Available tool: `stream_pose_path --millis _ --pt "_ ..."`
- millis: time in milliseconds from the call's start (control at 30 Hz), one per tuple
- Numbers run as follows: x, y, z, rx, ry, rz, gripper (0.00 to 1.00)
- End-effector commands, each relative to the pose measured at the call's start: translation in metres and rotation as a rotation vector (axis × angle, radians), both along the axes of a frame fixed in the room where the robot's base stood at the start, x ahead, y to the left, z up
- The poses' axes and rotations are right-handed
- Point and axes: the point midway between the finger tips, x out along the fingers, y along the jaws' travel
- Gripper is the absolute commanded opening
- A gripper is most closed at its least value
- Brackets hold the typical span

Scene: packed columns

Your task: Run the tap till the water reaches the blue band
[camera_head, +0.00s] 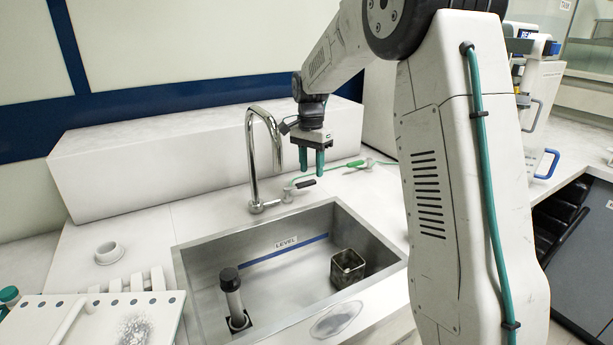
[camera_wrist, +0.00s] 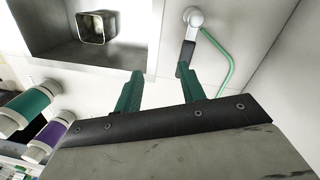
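The chrome gooseneck tap (camera_head: 252,160) stands behind the steel sink (camera_head: 190,285). Its lever, with a black grip (camera_head: 306,184), sticks out to the right; the lever also shows in the wrist view (camera_wrist: 188,52). The blue band (camera_head: 262,254) runs along the sink's back wall under a LEVEL label (camera_head: 286,242). I see no stream from the spout and cannot make out a water surface. My gripper (camera_head: 312,172) is open and empty, pointing down above the lever. In the wrist view the black grip's end is close to the right fingertip; contact cannot be told.
A square metal cup (camera_head: 347,266) and a black-topped upright tube (camera_head: 233,292) stand in the sink. A green cord (camera_head: 345,167) lies on the counter behind. A white rack (camera_head: 95,320) and a small white cup (camera_head: 109,252) are at left. My arm hides the counter at right.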

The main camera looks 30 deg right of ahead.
Motion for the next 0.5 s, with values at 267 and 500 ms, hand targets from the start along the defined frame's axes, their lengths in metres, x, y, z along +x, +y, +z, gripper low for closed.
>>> stream_pose_path --millis 267,500 --pt "0.034 -0.006 0.023 -0.029 -0.076 -0.319 0.4" --pt "0.033 -0.006 0.004 -0.031 -0.071 -0.364 0.4"
